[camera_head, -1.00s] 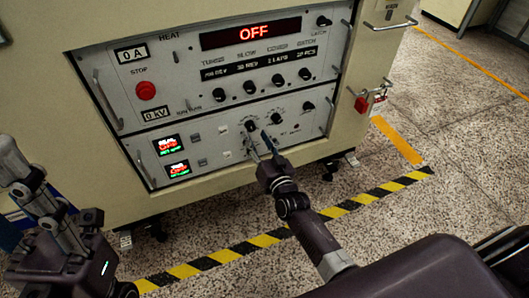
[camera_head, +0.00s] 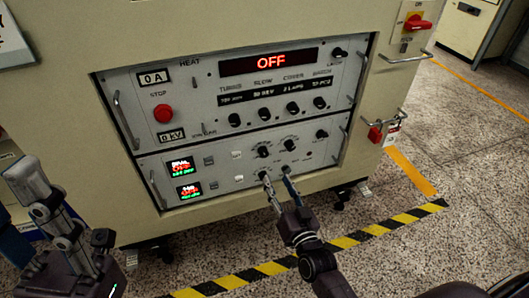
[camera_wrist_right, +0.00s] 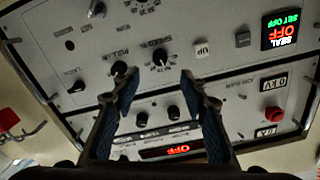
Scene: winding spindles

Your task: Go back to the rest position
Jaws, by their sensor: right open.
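My right gripper (camera_head: 276,177) is open and empty in front of the lower part of the control panel (camera_head: 222,165), just below its lower row of knobs. In the right wrist view, its two blue-padded fingers (camera_wrist_right: 158,76) stand apart with nothing between them, and the panel face appears upside down behind them. I cannot tell the exact gap between fingertips and panel. My left gripper (camera_head: 48,205) is at the left edge of the head view, in front of the cabinet's left side. Its fingertips are not clear enough to show whether it is open.
The cream cabinet (camera_head: 75,105) fills the left and middle. A red stop button (camera_head: 163,113), panel handles, a red rotary switch (camera_head: 416,23) and a red padlock (camera_head: 375,134) stick out from it. Yellow-black floor tape (camera_head: 345,241) runs in front. Speckled floor (camera_head: 470,150) is clear at right.

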